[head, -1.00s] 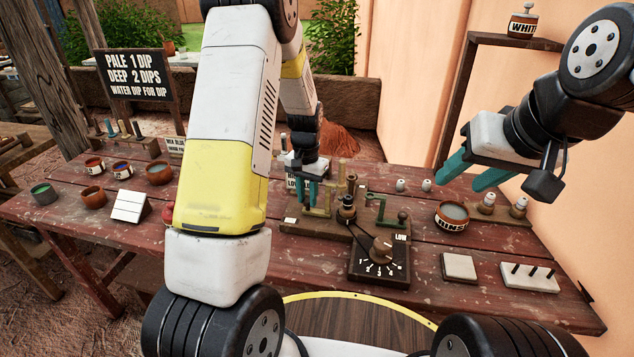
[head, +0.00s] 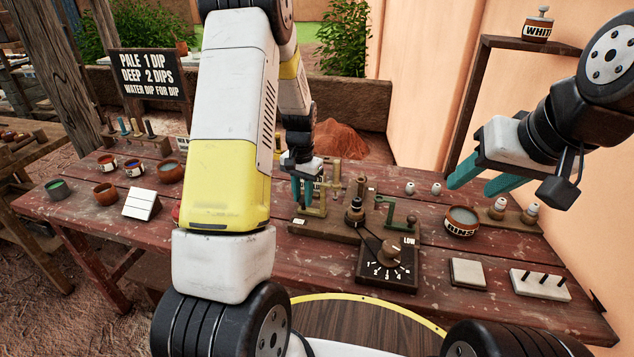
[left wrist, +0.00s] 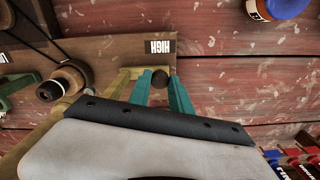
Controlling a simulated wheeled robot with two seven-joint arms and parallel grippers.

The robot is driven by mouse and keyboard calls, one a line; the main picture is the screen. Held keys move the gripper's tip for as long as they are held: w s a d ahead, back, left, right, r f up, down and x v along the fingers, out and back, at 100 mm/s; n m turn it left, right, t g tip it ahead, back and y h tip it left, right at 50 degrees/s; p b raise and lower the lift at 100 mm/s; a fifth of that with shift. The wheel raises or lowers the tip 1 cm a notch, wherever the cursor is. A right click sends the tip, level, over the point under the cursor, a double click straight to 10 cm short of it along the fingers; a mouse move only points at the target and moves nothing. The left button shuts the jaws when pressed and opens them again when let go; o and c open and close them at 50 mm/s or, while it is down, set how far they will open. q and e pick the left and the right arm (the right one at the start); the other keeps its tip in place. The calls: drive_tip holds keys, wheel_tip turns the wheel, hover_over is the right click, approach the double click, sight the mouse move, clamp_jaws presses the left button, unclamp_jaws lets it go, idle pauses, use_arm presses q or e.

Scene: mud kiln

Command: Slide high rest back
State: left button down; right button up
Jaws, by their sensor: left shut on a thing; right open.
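The brass-coloured high rest (head: 315,209) stands on a wooden board at the middle of the table. My left gripper (head: 309,192) reaches down at it from behind, teal fingers low beside the rest. In the left wrist view, my left gripper (left wrist: 161,88) has its fingers on either side of the rest's dark round knob (left wrist: 160,78) and is shut on it. A HIGH label (left wrist: 160,47) lies on the board near the knob. My right gripper (head: 482,184) is open and empty, above the table's right part.
A rinse bowl (head: 462,221) is further right. Several small pots, including a brown bowl (head: 106,194), stand at the left.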

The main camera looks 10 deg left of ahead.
use_arm(q)
drive_tip(key=c, duration=1.2)
unclamp_jaws()
drive_tip(key=shift+a, duration=0.3)
wheel_tip(320, 180, up, 7)
drive_tip(key=shift+r, duration=0.4)
